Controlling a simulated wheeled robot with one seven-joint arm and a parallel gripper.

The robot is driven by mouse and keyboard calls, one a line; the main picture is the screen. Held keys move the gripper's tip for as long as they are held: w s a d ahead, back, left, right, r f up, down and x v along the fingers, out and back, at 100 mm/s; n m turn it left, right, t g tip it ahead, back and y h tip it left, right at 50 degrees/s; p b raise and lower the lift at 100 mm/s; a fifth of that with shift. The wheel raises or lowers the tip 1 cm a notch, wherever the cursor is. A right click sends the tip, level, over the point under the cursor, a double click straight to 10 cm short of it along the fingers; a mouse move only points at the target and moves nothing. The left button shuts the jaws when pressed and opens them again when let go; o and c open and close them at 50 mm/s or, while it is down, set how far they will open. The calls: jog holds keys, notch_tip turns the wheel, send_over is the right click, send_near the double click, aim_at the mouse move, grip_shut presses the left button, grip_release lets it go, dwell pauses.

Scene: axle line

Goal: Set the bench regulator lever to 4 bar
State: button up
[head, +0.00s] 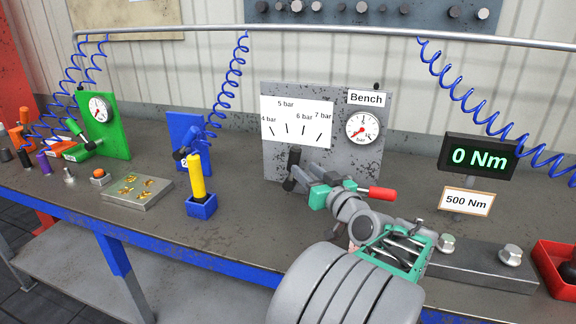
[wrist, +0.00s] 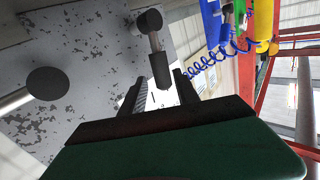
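The bench regulator is a grey panel (head: 350,98) labelled "Bench", with a white scale (head: 297,108) marked 4, 5, 6 and 7 bar from left to right. Its round gauge (head: 362,127) has a red needle too small to read. The lever's black grip (head: 294,156) shows below the scale, partly covered by my arm; its exact setting cannot be told. In the wrist view, a black cylindrical grip (wrist: 161,70) on a short arm lies in front of my gripper (wrist: 160,88). My gripper's two dark fingers are apart, one on each side of the grip; contact is not visible.
A blue stand with a yellow tool (head: 197,180), a metal tray (head: 137,192) and a green panel (head: 104,122) stand to the left. A "0 Nm" display (head: 479,157) and a red bin (head: 556,268) are at right. Blue coiled hoses (head: 228,80) hang from a rail.

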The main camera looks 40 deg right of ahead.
aim_at(297, 162)
jog(key=p+x, duration=0.1)
jog(key=x, duration=0.6)
jog(key=shift+w+r, duration=0.1)
jog(key=shift+w, duration=0.1)
jog(key=shift+c, duration=0.4)
grip_shut()
dwell(0.6)
